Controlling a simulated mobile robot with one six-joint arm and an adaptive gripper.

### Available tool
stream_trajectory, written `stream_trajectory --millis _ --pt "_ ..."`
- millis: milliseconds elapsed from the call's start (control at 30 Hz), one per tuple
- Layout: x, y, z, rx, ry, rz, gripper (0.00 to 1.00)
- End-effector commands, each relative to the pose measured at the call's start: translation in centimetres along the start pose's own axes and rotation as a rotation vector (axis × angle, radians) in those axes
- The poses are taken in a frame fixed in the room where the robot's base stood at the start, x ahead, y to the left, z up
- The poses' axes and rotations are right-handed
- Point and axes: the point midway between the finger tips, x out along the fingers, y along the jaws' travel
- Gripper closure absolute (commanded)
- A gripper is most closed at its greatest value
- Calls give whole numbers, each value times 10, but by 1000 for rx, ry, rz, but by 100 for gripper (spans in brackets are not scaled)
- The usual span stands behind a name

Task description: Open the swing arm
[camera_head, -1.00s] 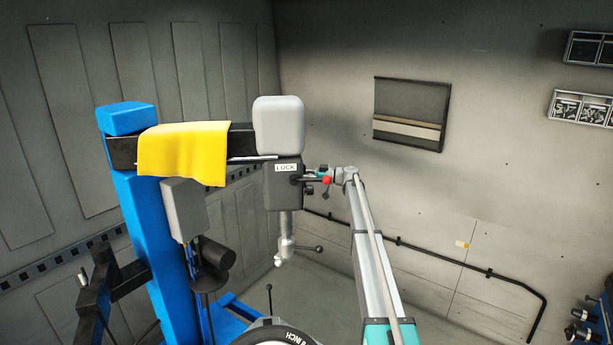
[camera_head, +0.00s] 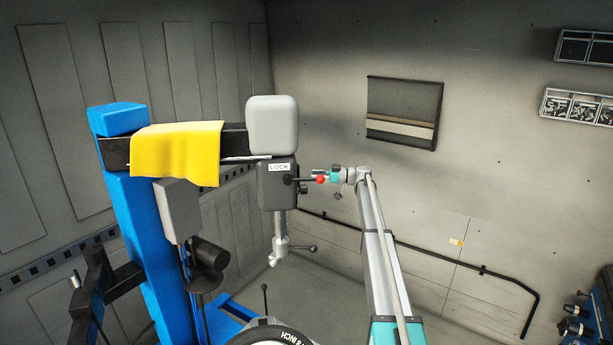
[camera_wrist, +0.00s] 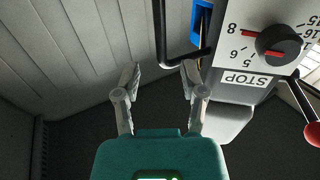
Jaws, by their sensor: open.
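The swing arm (camera_head: 235,141) is the dark horizontal beam at the top of the blue column (camera_head: 150,235); a yellow cloth hangs over it. At its right end are a grey cover (camera_head: 271,124) and a dark box marked LOCK (camera_head: 276,186). A short lever with a red knob (camera_head: 320,180) points right from this box. My gripper (camera_head: 334,176) is just right of the knob, fingers hard to make out there. In the wrist view my gripper (camera_wrist: 160,74) is open with nothing between its fingers; a red knob (camera_wrist: 312,133) is off to the right.
In the wrist view, a dark bent rod (camera_wrist: 163,35) and a grey panel with a STOP label (camera_wrist: 246,79) and a dial (camera_wrist: 275,46) lie beyond the fingers. The tool head (camera_head: 280,248) hangs over the tyre (camera_head: 270,337). Open floor lies right of the machine.

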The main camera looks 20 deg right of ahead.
Motion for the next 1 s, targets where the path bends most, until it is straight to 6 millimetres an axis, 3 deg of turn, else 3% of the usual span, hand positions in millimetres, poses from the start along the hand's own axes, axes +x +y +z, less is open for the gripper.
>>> stream_trajectory --millis 100,300,733,867,1000 --pt "-19 1 0 0 0 2 46" --pt "-40 1 0 0 0 2 46" --pt "-46 0 0 0 0 1 46" --pt "-45 -2 2 4 -4 0 68" --pt "-37 -16 11 32 -33 -7 94"
